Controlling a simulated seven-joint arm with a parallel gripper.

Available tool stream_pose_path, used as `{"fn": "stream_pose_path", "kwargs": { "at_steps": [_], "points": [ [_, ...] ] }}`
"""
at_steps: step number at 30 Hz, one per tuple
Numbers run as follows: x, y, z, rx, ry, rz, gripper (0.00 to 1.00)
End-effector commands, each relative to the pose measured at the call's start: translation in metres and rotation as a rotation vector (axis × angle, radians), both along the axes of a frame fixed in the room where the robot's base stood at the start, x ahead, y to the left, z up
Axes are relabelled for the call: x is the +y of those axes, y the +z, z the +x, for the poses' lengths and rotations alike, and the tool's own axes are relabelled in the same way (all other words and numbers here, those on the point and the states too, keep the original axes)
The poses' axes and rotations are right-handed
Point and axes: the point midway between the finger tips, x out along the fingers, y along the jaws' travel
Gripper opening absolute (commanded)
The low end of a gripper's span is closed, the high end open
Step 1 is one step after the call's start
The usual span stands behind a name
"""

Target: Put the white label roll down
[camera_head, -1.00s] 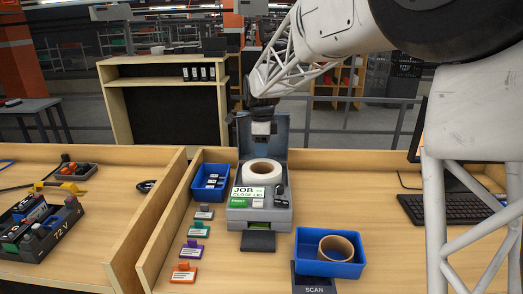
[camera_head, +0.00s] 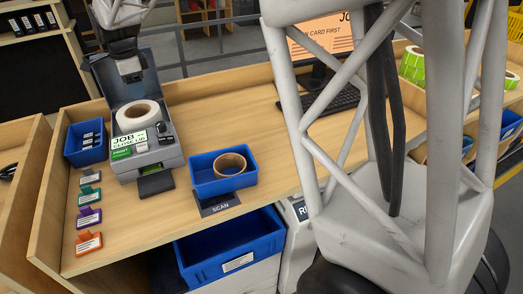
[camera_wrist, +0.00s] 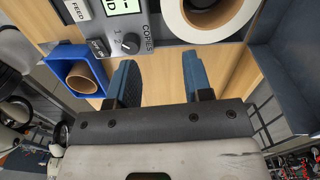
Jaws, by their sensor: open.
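The white label roll (camera_head: 138,107) sits in the open bay of the grey label printer (camera_head: 158,158). Its wide core hole faces up, and part of it shows at the top of the wrist view (camera_wrist: 208,32). The printer's lid (camera_head: 121,88) stands raised behind the roll, and its screen reads "JOB CLOSE LID". My gripper (camera_head: 131,76) is above and behind the roll, in front of the raised lid. In the wrist view its two blue fingers (camera_wrist: 158,70) are apart with nothing between them, and the roll is clear of them.
A blue bin (camera_head: 205,185) with a brown cardboard ring (camera_head: 231,163) stands right of the printer by the SCAN pad (camera_head: 220,207). Another blue bin (camera_head: 84,151) is at left, near coloured label holders (camera_head: 89,217). The bench between printer and keyboard is clear.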

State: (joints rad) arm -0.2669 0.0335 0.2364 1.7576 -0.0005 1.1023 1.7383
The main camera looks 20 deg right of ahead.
Motion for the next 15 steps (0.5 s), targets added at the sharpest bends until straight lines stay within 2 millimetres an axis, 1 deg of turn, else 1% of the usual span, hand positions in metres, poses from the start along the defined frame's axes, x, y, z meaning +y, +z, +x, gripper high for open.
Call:
{"fn": "stream_pose_path", "kwargs": {
  "at_steps": [1, 5, 7, 11, 15],
  "points": [
    [-0.008, 0.009, -0.01, -0.012, 0.03, 0.002, 0.46],
    [-0.031, 0.02, -0.039, -0.031, 0.137, 0.003, 0.46],
    [-0.044, 0.026, -0.058, -0.041, 0.203, 0.001, 0.46],
    [-0.068, 0.033, -0.092, -0.062, 0.33, -0.005, 0.46],
    [-0.091, 0.036, -0.131, -0.079, 0.464, -0.014, 0.46]
  ]
}}
